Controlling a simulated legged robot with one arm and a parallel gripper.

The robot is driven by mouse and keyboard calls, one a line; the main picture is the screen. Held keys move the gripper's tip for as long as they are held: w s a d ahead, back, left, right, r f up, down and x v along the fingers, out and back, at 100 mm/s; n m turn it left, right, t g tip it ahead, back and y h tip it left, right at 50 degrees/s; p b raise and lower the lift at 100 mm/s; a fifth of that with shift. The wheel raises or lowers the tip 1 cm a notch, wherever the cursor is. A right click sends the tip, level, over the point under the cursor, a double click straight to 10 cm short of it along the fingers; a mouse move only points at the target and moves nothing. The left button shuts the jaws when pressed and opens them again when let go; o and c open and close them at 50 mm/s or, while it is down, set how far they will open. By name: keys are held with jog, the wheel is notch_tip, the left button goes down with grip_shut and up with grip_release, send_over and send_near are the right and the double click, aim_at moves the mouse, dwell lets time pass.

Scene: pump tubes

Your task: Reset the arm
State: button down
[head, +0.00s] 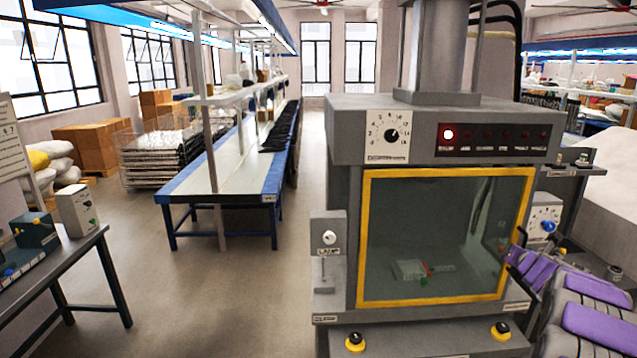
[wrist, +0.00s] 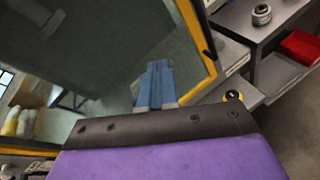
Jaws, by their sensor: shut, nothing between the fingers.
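My gripper (wrist: 157,68) shows in the wrist view with its two blue fingers pressed together and empty. The fingers point at the yellow-framed glass front (wrist: 130,75) of the machine; I cannot tell whether they touch it. In the head view, my purple and grey arm (head: 600,325) is at the lower right, beside the machine's right side. The fingers are not clearly visible there. A small white item (head: 410,269) with red and green bits lies behind the glass.
Two yellow-ringed black buttons (head: 355,342) sit on the machine's front ledge. A dark table (head: 75,255) with small devices stands at left. A long blue-edged bench (head: 225,185) is behind. The floor between them is clear. A red bin (wrist: 301,47) shows at right in the wrist view.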

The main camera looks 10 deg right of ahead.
jog(key=s+a+r+m+g+h, duration=0.1)
jog(key=a+r+m+g, duration=0.1)
jog(key=a+m, duration=0.35)
jog(key=s+a+r+m+g, duration=0.1)
jog(key=a+r+m, duration=0.25)
jog(key=a, duration=0.35)
jog(key=s+a+f+m+g+y, duration=0.1)
jog(key=s+a+f+m+g, duration=0.25)
jog(key=s+a+m, duration=0.6)
jog(key=s+a+f+m+g+y, duration=0.2)
jog(key=s+a, duration=0.9)
jog(key=s+a+f+m+g+y, duration=0.2)
jog(key=s+a+m+g, duration=0.1)
jog(key=s+a, duration=0.8)
jog(key=s+a+f+m+g+y, duration=0.2)
jog(key=s+a+f+m+g, duration=0.1)
jog(key=s+a, duration=0.7)
jog(key=shift+s+a, duration=0.4)
jog(key=shift+s, duration=0.8)
jog(key=shift+d, duration=0.1)
